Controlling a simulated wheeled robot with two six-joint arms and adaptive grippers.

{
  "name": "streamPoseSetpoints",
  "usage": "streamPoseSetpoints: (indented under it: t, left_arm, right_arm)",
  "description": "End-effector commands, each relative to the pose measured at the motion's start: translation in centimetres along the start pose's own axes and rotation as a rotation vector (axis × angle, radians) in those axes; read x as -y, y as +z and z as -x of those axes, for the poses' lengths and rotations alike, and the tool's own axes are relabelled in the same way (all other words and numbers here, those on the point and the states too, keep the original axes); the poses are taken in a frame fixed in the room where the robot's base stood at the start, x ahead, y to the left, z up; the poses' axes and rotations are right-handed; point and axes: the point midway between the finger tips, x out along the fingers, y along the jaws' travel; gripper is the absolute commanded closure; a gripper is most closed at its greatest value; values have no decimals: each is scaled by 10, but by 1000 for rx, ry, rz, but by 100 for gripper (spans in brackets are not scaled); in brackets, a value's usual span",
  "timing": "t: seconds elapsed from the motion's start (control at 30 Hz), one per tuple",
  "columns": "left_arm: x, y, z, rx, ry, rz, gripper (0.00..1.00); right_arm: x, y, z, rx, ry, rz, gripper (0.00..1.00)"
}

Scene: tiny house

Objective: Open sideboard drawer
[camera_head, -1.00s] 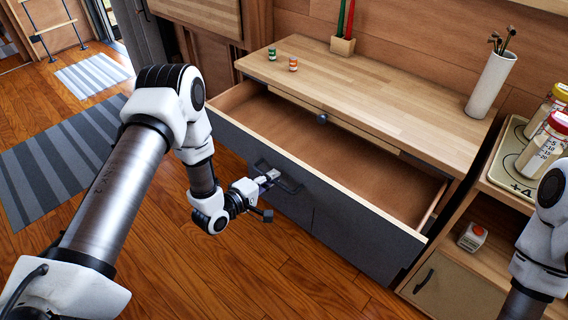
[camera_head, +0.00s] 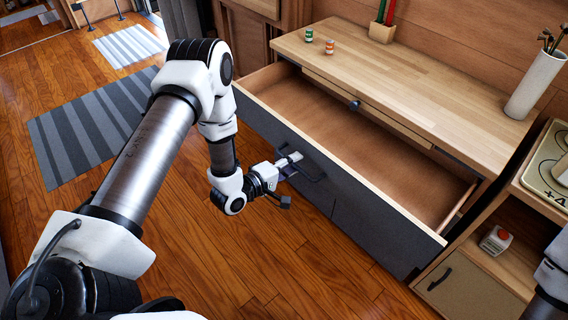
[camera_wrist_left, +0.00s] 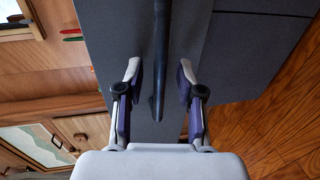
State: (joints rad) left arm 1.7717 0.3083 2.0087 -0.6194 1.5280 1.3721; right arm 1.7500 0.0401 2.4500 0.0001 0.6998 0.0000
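The sideboard (camera_head: 415,85) has a light wood top and a wide drawer with a dark grey front (camera_head: 345,190). The drawer is pulled well out, and its bare brown inside (camera_head: 370,140) looks empty. A black bar handle (camera_head: 318,172) sits on the drawer front. My left gripper (camera_head: 294,160) is at this handle. In the left wrist view its two fingers (camera_wrist_left: 159,85) are spread, with the dark handle (camera_wrist_left: 160,50) between them and gaps on both sides. Only part of my right arm shows at the right edge; its gripper is out of view.
Two small jars (camera_head: 318,41), a candle holder (camera_head: 382,32) and a white vase (camera_head: 535,85) stand on the sideboard. A lower cabinet (camera_head: 465,285) is close on the right. Wooden floor is free in front, with a striped rug (camera_head: 90,130) at left.

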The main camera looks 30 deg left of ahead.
Motion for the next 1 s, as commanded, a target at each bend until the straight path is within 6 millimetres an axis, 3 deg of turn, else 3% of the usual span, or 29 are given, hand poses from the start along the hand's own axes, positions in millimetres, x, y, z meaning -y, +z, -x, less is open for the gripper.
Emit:
streamPoseSetpoints:
  t: [0.17,0.4,0.5,1.0]
  left_arm:
    - [1,-2,33,-6,-2,7,63]
    - [0,-2,94,-8,0,8,63]
    - [0,-1,108,-5,-1,5,63]
    - [0,0,116,-1,0,1,63]
  right_arm:
    - [0,0,0,0,0,0,26]
    - [0,0,0,0,0,0,26]
    - [0,0,0,0,0,0,26]
    - [0,0,0,0,0,0,26]
